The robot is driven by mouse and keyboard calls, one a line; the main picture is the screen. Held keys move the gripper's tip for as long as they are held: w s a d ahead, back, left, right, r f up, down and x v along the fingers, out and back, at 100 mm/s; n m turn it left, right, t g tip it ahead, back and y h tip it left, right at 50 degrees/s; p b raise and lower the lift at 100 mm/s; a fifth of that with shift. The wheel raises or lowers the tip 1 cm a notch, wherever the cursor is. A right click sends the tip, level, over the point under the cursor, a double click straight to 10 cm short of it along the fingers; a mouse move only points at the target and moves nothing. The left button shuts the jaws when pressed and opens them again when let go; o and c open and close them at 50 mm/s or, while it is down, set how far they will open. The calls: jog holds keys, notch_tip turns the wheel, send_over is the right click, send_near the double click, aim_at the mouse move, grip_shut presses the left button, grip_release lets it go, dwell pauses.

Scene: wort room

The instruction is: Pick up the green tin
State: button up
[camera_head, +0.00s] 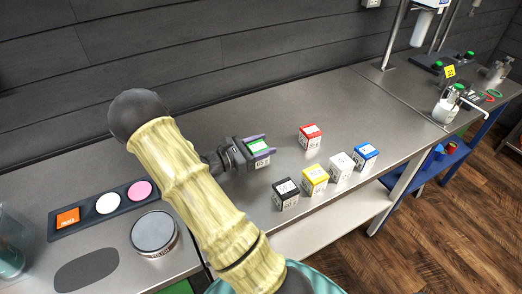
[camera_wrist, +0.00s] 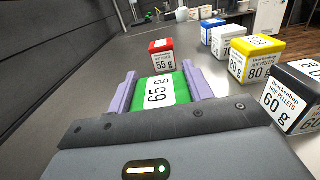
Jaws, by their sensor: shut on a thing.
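The green tin (camera_head: 259,148) is a small box with a green top and a white label. It sits between the two purple fingers of my gripper (camera_head: 261,145), on or just above the grey counter; I cannot tell which. In the wrist view the green tin (camera_wrist: 159,92) shows its top, marked 65 g, with a finger against each side. My gripper (camera_wrist: 160,88) is shut on it. The tin's lower sides are mostly hidden in the wrist view.
A red tin (camera_head: 310,136) stands beyond my gripper. Black (camera_head: 286,194), yellow (camera_head: 315,180), white (camera_head: 341,167) and blue (camera_head: 365,156) tins stand to the right. A round tin (camera_head: 154,232) and a dark tray (camera_head: 75,233) with coloured discs are at the left.

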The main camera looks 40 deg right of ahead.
aim_at(262, 145)
notch_tip(262, 145, up, 8)
jog(key=shift+r, duration=0.25)
